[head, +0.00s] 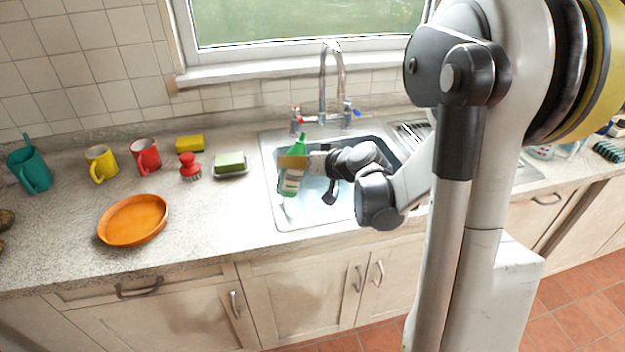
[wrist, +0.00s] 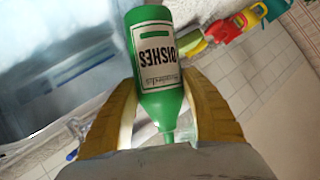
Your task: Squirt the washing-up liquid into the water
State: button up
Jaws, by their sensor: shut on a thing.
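The green washing-up liquid bottle (head: 290,186) with a white label is over the left part of the sink basin (head: 318,213). Its narrow nozzle end is uppermost in the head view, and the bottle leans slightly. My gripper (head: 294,162) is shut around it below the nozzle. In the wrist view the bottle (wrist: 160,50) lies between my yellow fingers (wrist: 165,110), its label reading upside down and its nozzle toward the bottom of the picture. The basin looks pale blue inside; the water surface is hard to make out. No liquid stream shows.
The tap (head: 323,85) stands behind the basin. The front counter is clear.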

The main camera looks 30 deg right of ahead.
aim_at(302, 174)
jog(key=shift+w+d+f+m, duration=0.1)
jog(key=shift+d+f+m, duration=0.05)
jog(key=shift+m, duration=0.15)
jog(key=shift+d+r+m+y+p, duration=0.2)
jog(key=shift+r+m+y+p, duration=0.2)
jog(key=shift+r+y+p, duration=0.15)
jog(key=shift+f, duration=0.15)
jog(key=shift+a+f+m+g+y+b, duration=0.15)
jog(key=shift+f+m+g+y+b, duration=0.2)
jog(key=shift+m+y, duration=0.15)
jog(key=shift+s+a+f+m+y+b, duration=0.1)
jog(key=shift+a+f+m+y+b, duration=0.2)
jog(key=shift+m+y, duration=0.25)
jog(key=shift+s+a+f+m+y+b, duration=0.1)
jog(key=shift+a+f+m+y, duration=0.1)
jog(key=shift+a+m+y, duration=0.35)
jog(key=shift+d+f+m+y+b, duration=0.1)
jog(key=shift+f+m+y+b, duration=0.15)
jog(key=shift+f+m+b, duration=0.45)
jog(key=shift+f, duration=0.3)
jog(key=shift+s+r+y, duration=0.1)
jog(key=shift+y, duration=0.2)
jog(key=shift+m+b, duration=0.35)
jog(key=shift+m, duration=0.05)
